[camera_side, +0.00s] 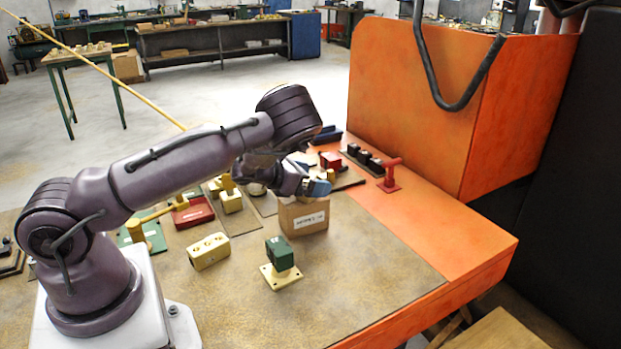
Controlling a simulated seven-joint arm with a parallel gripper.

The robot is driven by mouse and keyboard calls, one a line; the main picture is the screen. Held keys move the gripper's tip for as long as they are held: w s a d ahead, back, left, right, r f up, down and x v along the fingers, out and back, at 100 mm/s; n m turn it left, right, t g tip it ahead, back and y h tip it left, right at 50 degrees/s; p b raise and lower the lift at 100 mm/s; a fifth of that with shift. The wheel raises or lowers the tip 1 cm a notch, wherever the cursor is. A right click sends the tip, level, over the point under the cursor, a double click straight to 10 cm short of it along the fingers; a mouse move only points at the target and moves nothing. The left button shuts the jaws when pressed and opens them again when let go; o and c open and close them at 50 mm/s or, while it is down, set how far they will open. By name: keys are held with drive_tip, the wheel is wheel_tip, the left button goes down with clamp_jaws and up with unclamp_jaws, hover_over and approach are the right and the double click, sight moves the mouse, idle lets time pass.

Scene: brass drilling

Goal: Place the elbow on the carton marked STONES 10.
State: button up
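A brown cardboard carton (304,216) with a white printed label on its front stands near the middle of the bench; the print is too small to read surely. My gripper (318,188) is low, right at the carton's top edge, with a light-blue part at its end. Whether it touches the carton is unclear. The fingers are too small and overlapped to show if they are open or shut, or if they hold anything. I cannot pick out the elbow with certainty.
A pale yellow block with holes (209,251) and a green block on a cream plate (281,262) stand in front. A red box (192,213) and a yellow block (231,201) are left of the carton. A red T-shaped fixture (389,177) stands right. The bench's front right is clear.

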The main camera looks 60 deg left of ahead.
drive_tip(key=shift+r, duration=0.25)
drive_tip(key=v, duration=1.1)
drive_tip(key=d+r+n+g+y, duration=0.25)
drive_tip(key=r+n, duration=0.25)
drive_tip(key=n, duration=0.7)
drive_tip(key=d+r+n+g+y, duration=0.1)
drive_tip(key=d+r+n, duration=0.25)
drive_tip(key=n, duration=0.85)
drive_tip(key=s+d+r+n+g+h, duration=0.3)
drive_tip(key=s+d+r+n+g, duration=0.1)
drive_tip(key=s+d+r+n, duration=0.6)
drive_tip(key=s+d+n, duration=0.2)
drive_tip(key=s+d, duration=0.2)
drive_tip(key=s, duration=0.1)
drive_tip(key=shift+r, duration=0.4)
